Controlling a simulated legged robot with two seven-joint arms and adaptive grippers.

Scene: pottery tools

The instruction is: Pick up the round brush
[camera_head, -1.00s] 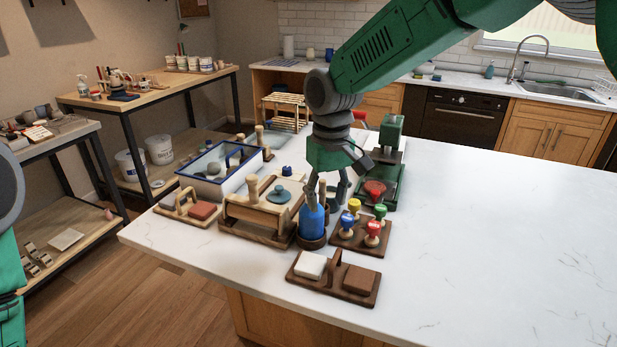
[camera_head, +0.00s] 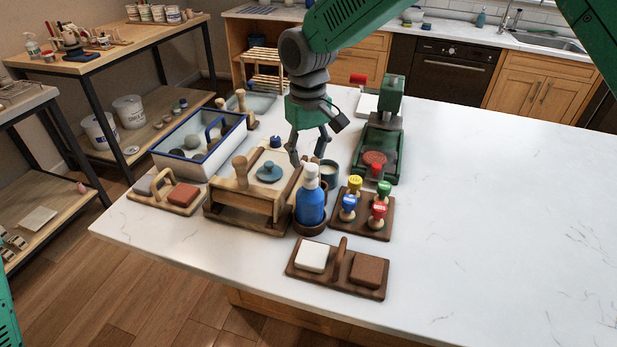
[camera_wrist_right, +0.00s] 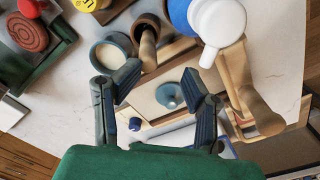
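I cannot single out the round brush with certainty. In the right wrist view a wooden handle (camera_wrist_right: 148,46) stands in a brown cup (camera_wrist_right: 146,24); what it belongs to is hidden. A small blue knob-like thing (camera_head: 276,142) lies behind the teal knobbed disc (camera_head: 268,172), and it also shows in the wrist view (camera_wrist_right: 135,124). My right gripper (camera_head: 309,158) is open and empty above the wooden press, behind the blue bottle. In the wrist view the fingers (camera_wrist_right: 162,92) are spread either side of the disc, with nothing between the tips. My left gripper is out of view.
The blue bottle (camera_head: 310,206) with a white top stands close in front. A teal cup (camera_head: 328,172) is beside it. Colored stamps (camera_head: 349,206), a green press (camera_head: 382,138), a blue-rimmed box (camera_head: 228,140) and a block stand (camera_head: 335,266) crowd around. The counter's right side is clear.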

